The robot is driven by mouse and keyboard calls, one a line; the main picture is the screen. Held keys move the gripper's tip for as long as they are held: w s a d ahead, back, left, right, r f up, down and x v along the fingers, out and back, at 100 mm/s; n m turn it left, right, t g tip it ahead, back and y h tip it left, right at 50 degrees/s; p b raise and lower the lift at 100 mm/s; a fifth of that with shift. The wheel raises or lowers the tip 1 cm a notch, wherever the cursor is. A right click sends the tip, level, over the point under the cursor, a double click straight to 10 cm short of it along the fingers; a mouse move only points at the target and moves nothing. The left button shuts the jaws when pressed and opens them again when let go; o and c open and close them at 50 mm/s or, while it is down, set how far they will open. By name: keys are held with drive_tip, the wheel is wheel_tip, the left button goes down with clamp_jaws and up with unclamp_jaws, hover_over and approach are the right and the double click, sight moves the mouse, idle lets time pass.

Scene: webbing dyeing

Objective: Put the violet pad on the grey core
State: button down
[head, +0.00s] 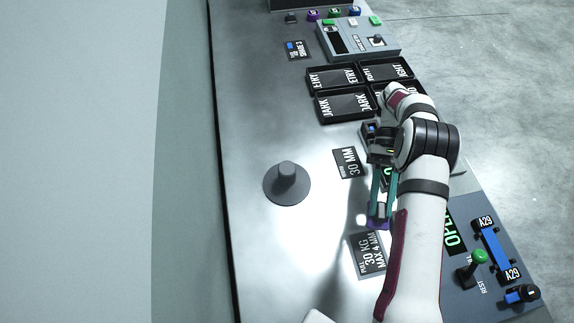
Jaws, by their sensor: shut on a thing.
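The grey core (287,174) is a short upright post on a round grey base, standing on the metal bench left of my arm. My gripper (381,214) points toward the bottom of the picture, to the right of the core and apart from it. Its teal fingers are shut on the violet pad (376,224), of which only a small part shows at the fingertips. The rest of the pad is hidden by the fingers and my arm. The top of the core looks bare.
Black labelled trays (318,110) stand behind my arm, with a grey control box (378,50) beyond them. Flat label plates (345,164) lie near the core. A panel with a green-knobbed lever (479,257) and a blue bar (497,250) is at lower right. Bench left of the core is clear.

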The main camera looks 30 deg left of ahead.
drive_tip(key=s+a+r+m+t+y, duration=0.1)
drive_tip(key=s+a+r+m+y, duration=0.35)
drive_tip(key=m+y, duration=0.65)
drive_tip(key=w+a+r+m+t+y, duration=0.5)
drive_tip(key=a+r+m+t, duration=0.1)
drive_tip(key=r+m, duration=0.15)
hover_over(293, 169)
drive_tip(key=f, duration=0.6)
drive_tip(key=shift+d, duration=0.3)
drive_tip(key=f, duration=0.4)
drive_tip(key=shift+a, duration=0.35)
drive_tip(key=shift+f, duration=0.15)
drive_tip(key=shift+f, duration=0.1)
